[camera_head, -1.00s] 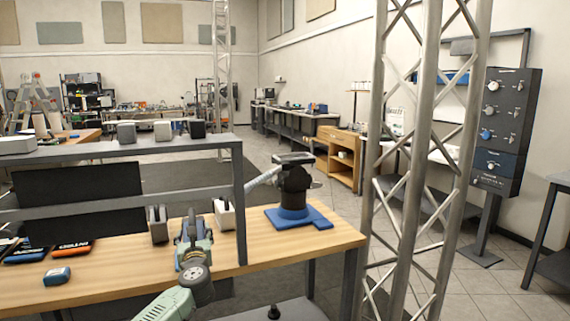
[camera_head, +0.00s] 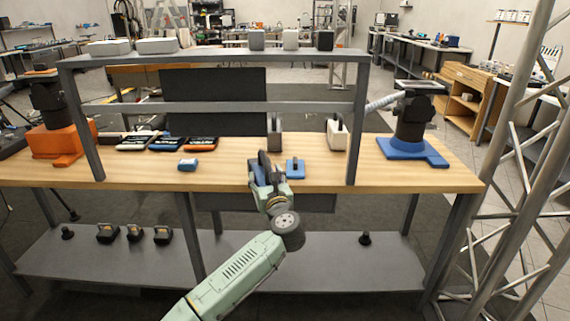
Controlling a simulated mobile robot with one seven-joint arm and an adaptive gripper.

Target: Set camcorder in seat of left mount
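The left mount (camera_head: 60,139) stands at the left end of the workbench, with an orange base, a black column and a flat seat on top. The seat (camera_head: 41,74) looks empty. My gripper (camera_head: 268,164) is over the front middle of the bench, seen from behind; whether its fingers are open or shut is unclear. A small blue block (camera_head: 295,169) with a dark top shows just right of it; contact is unclear. A grey-brown upright device (camera_head: 275,137) and a whitish one (camera_head: 337,134) stand behind. I cannot tell which thing is the camcorder.
A grey raised shelf (camera_head: 215,57) spans the bench, its posts near both mounts. A blue-based mount (camera_head: 408,150) stands at right. Flat cases (camera_head: 200,144) and a small blue box (camera_head: 188,164) lie left of my gripper. A metal truss (camera_head: 500,160) rises at right.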

